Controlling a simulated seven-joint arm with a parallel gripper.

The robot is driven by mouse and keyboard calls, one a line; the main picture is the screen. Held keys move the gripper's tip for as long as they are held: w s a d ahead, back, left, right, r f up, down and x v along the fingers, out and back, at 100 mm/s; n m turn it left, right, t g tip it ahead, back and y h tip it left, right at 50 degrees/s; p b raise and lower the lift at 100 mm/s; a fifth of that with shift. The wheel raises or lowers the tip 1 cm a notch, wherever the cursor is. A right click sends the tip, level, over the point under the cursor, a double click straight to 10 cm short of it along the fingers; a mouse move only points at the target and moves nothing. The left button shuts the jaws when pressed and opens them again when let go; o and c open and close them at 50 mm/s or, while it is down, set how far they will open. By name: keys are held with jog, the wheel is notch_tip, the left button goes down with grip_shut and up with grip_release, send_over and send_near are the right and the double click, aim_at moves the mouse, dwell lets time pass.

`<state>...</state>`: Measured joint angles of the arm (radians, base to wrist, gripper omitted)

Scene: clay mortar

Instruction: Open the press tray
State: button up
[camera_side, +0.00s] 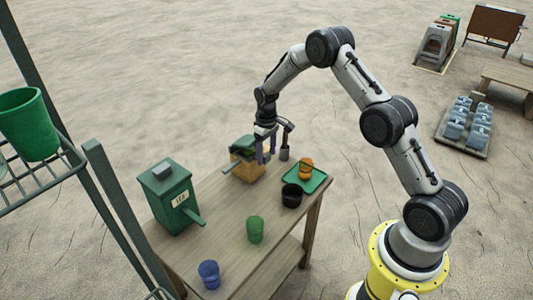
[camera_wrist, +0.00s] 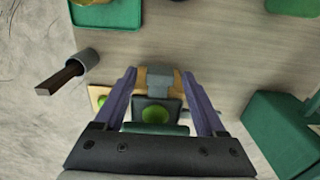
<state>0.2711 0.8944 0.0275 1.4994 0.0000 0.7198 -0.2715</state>
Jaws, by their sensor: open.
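The press is a small wooden block (camera_side: 248,168) with a green top (camera_side: 243,143), near the table's far end in the side view. A bar-like handle sticks out to its left. In the wrist view a grey block (camera_wrist: 160,80) shows on the wooden part, with a dark square tray (camera_wrist: 140,106) below it holding a round green thing (camera_wrist: 155,114). I cannot tell whether the tray is shut. My gripper (camera_side: 264,158) points down at the press. In the wrist view its purple fingers (camera_wrist: 159,74) are open, one on each side of the grey block; contact cannot be told.
A grey cylinder (camera_side: 284,154) stands close right of the press. A green tray (camera_side: 318,184) with an orange stack (camera_side: 306,168) and a black cup (camera_side: 291,195) is nearer. A green dispenser box (camera_side: 166,190) stands left; green (camera_side: 256,229) and blue (camera_side: 208,274) cups stand in front.

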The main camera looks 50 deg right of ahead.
grip_shut()
dwell(0.4)
dwell(1.1)
